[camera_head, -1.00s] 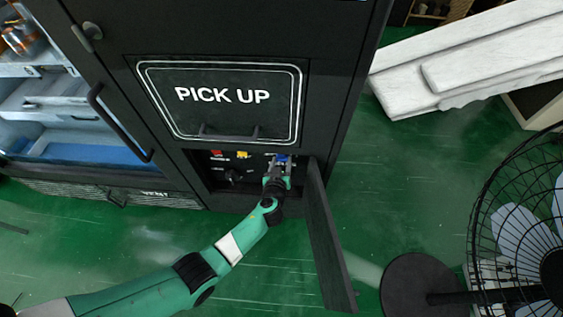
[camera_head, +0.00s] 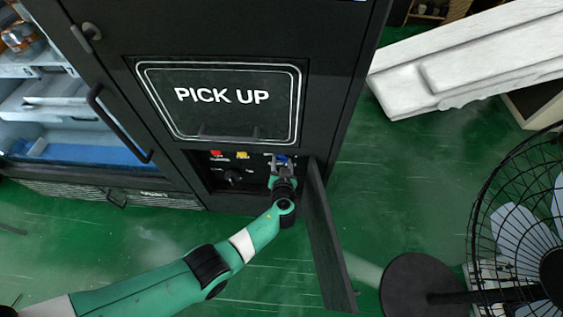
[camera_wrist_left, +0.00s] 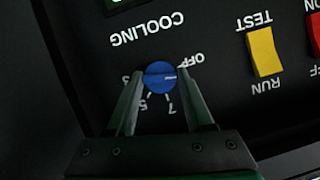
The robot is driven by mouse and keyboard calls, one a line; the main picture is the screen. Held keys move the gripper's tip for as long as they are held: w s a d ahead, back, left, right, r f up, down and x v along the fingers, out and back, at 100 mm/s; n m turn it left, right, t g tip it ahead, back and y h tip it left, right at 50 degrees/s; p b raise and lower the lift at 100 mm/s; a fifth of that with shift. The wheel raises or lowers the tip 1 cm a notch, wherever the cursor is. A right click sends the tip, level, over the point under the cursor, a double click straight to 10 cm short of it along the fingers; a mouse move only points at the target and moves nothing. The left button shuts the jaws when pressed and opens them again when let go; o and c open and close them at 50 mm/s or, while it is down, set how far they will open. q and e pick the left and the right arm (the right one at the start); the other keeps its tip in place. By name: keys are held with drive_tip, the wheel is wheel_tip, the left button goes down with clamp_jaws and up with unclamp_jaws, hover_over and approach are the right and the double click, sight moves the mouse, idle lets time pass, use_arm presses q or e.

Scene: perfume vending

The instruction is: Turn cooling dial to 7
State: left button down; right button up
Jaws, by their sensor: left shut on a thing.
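The blue cooling dial (camera_wrist_left: 160,75) sits on the black panel under upside-down "COOLING" lettering in the left wrist view. OFF, 7, 5 and a partly hidden mark surround it. A pale line on the dial points right, seemingly between OFF and 7. My left gripper (camera_wrist_left: 158,80) has a finger on each side of the dial and is shut on it. In the head view my left gripper (camera_head: 282,165) is at the right of the open control recess and hides most of the dial. My right gripper is not in view.
A yellow switch (camera_wrist_left: 264,52) marked TEST and RUN and a red switch (camera_wrist_left: 315,35) are beside the dial. The open compartment door (camera_head: 330,240) stands close to the right of my left arm. A black fan (camera_head: 525,225) stands at the right.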

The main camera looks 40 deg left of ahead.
use_arm(q)
drive_tip(key=shift+d+m+g+y, duration=0.1)
drive_tip(key=shift+m+g+y, duration=0.2)
drive_tip(key=shift+m+y, duration=0.4)
drive_tip(key=shift+c, duration=1.4)
unclamp_jaws()
drive_tip(key=shift+r, duration=0.1)
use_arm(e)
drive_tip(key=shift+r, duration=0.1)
